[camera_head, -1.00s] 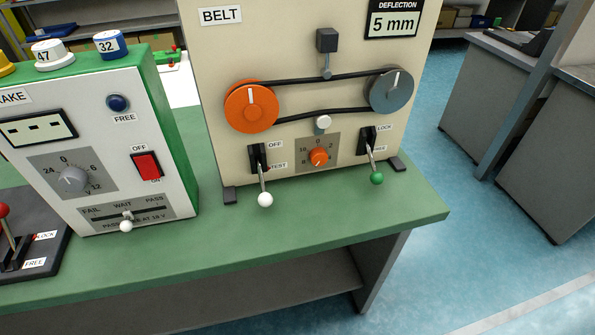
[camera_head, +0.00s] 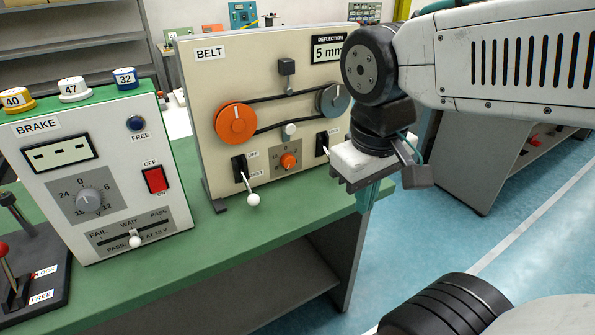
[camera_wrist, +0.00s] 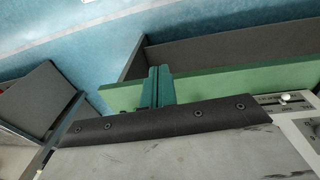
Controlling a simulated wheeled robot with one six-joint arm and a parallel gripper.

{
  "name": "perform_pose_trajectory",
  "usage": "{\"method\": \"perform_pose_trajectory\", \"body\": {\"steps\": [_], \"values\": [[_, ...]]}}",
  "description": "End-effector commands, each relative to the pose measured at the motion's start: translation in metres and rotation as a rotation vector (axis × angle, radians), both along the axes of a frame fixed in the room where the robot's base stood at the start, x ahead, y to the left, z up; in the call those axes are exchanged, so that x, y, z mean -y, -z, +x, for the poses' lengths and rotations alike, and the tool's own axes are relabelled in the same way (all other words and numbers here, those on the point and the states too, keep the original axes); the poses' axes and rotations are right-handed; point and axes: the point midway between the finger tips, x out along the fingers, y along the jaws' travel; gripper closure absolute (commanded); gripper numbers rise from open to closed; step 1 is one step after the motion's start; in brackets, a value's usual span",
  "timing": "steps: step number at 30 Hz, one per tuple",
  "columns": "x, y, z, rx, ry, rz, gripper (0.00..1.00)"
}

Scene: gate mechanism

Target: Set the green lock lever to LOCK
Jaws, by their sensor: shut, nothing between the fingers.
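The green lock lever belongs to the right-hand switch on the cream BELT panel (camera_head: 205,110). Its black switch plate (camera_head: 322,144) and a short piece of its stem show in the head view. Its green knob is hidden behind my gripper, so I cannot see its present setting. My gripper (camera_head: 370,196) is shut and empty, with its teal fingers pointing down in front of the panel's right side. In the wrist view the closed fingers (camera_wrist: 157,88) show over the green bench top, and no lever is visible there.
A white-knobbed lever (camera_head: 253,199) sticks out of the BELT panel, left of an orange dial (camera_head: 288,161). The BRAKE box (camera_head: 90,170) stands to the left. The green bench top (camera_head: 240,232) ends at its front edge, with open blue floor to the right.

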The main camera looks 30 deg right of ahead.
Motion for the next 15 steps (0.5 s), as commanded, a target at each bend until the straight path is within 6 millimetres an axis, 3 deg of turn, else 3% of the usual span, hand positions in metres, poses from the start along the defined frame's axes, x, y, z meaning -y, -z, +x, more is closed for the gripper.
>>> {"method": "perform_pose_trajectory", "body": {"steps": [8,15], "values": [[0.056,0.021,0.074,-0.196,-0.203,-0.367,1.0],[0.086,0.052,0.163,-0.34,-0.486,-0.691,1.0]]}}
